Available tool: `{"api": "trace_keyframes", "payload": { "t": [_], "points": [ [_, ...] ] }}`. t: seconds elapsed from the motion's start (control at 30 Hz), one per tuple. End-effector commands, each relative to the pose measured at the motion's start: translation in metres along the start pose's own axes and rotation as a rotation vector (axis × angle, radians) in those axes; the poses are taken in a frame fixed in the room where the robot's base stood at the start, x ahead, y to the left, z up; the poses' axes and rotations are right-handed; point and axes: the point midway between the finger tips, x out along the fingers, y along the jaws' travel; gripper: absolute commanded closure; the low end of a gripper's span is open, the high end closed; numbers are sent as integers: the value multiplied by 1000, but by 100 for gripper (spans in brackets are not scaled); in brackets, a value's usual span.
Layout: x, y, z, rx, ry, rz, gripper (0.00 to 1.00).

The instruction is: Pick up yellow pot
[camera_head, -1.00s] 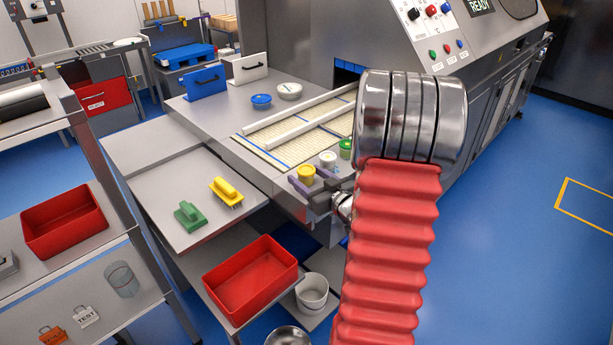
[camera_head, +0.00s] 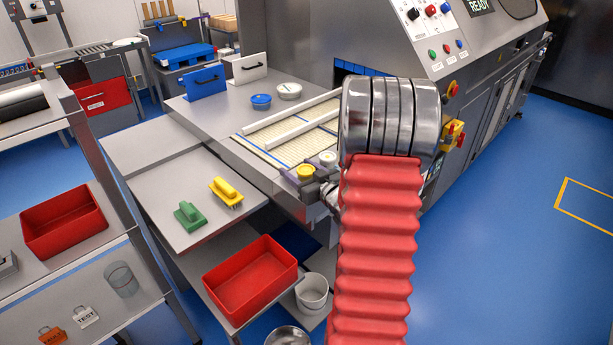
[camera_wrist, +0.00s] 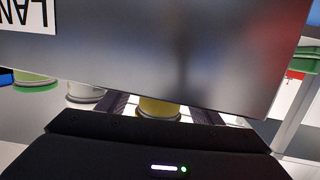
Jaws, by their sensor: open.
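The yellow pot (camera_head: 305,171) stands upright near the front edge of the machine's bed. It also shows in the wrist view (camera_wrist: 157,109), between my two dark fingers, with its upper part hidden by a grey panel. My gripper (camera_head: 309,179) is open at the pot, one finger on each side. I cannot tell whether the fingers touch it. A white pot (camera_head: 327,157) stands just to the right of the yellow pot, close to my right finger.
A green-banded pot (camera_wrist: 35,82) stands beyond the white one in the wrist view. The grey panel (camera_wrist: 180,50) fills much of that view. Yellow and green handled tools (camera_head: 226,191) lie on the side table. A red tub (camera_head: 250,281) sits below.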

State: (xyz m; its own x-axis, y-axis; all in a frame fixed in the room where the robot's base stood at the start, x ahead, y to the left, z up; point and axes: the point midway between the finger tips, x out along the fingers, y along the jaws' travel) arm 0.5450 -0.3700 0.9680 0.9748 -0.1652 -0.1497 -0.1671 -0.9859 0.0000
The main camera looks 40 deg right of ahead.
Motion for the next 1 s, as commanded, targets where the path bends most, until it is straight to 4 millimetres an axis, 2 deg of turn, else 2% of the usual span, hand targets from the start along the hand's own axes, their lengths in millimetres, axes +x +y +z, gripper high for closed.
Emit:
{"api": "trace_keyframes", "payload": {
  "t": [0.07, 0.63, 1.0],
  "points": [
    [0, 0, 0, 0, 0, 0, 45],
    [0, 0, 0, 0, 0, 0, 85],
    [0, 0, -4, -1, 1, 0, 86]
  ]
}}
